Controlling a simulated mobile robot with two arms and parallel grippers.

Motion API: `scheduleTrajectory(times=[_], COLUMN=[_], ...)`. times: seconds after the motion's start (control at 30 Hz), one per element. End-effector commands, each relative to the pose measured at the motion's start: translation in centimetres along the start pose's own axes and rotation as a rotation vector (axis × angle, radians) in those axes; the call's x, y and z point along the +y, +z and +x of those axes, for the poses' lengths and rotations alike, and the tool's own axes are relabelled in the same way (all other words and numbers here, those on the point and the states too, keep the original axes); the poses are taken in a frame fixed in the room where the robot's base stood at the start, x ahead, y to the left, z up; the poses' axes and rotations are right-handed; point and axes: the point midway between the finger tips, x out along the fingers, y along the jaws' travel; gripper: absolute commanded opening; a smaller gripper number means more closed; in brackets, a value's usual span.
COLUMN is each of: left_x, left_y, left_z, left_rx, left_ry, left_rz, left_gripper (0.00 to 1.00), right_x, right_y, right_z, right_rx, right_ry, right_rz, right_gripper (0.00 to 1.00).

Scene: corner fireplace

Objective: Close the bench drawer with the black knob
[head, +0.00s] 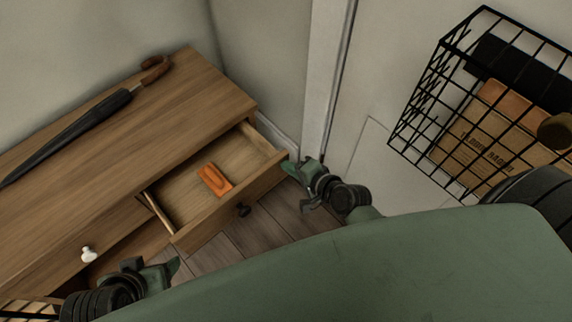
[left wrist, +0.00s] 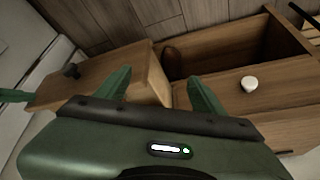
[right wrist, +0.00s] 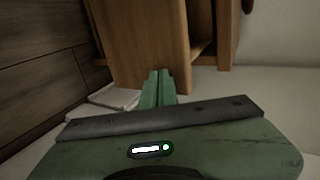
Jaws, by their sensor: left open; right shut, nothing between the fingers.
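The wooden drawer (head: 226,212) with the black knob (head: 243,209) stands pulled out of the bench (head: 110,120). An orange object (head: 214,180) lies inside it. My right gripper (head: 290,168) is shut and empty at the right end of the drawer front; I cannot tell if it touches. In the right wrist view its closed fingers (right wrist: 157,88) are close to a wooden panel (right wrist: 140,45). My left gripper (head: 160,268) is open and empty, low in front of the bench. In the left wrist view its spread fingers (left wrist: 160,92) face the drawer front (left wrist: 105,80) and knob (left wrist: 71,70).
A white knob (head: 88,254) is on the bench front left of the drawer. A dark umbrella (head: 85,120) with a brown handle lies on the bench top. A black wire basket (head: 420,105) holding boxes is at the upper right. Wooden floor (head: 290,212) shows before the drawer.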

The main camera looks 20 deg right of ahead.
Motion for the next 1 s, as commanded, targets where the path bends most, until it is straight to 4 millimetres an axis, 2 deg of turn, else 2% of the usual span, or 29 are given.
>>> scheduleTrajectory(times=[0.2, 0.63, 0.77, 0.9, 1.0], left_x=[0.1, 0.1, -0.1, -0.4, -0.4], left_y=[-1.2, -1.1, 0.8, 3.6, 3.1], left_z=[0.2, 0.1, -0.3, -1.3, -1.6], left_rx=[0.054, 0.044, -0.037, -0.161, -0.150], left_ry=[0.002, 0.002, -0.003, -0.008, -0.008], left_rz=[0.002, 0.002, 0.000, -0.005, -0.004], left_gripper=[0.68, 0.68, 0.68, 0.68, 0.68], right_x=[-0.6, -0.8, -1.6, -3.0, -4.1], right_y=[0.0, 0.0, 0.0, 0.0, 0.1], right_z=[1.0, 1.3, 2.3, 4.4, 6.4], right_rx=[0.000, 0.000, 0.000, -0.001, -0.001], right_ry=[0.001, 0.001, 0.000, -0.002, -0.002], right_rz=[0.001, 0.000, 0.000, 0.001, 0.000], right_gripper=[0.00, 0.00, 0.00, 0.00, 0.00])
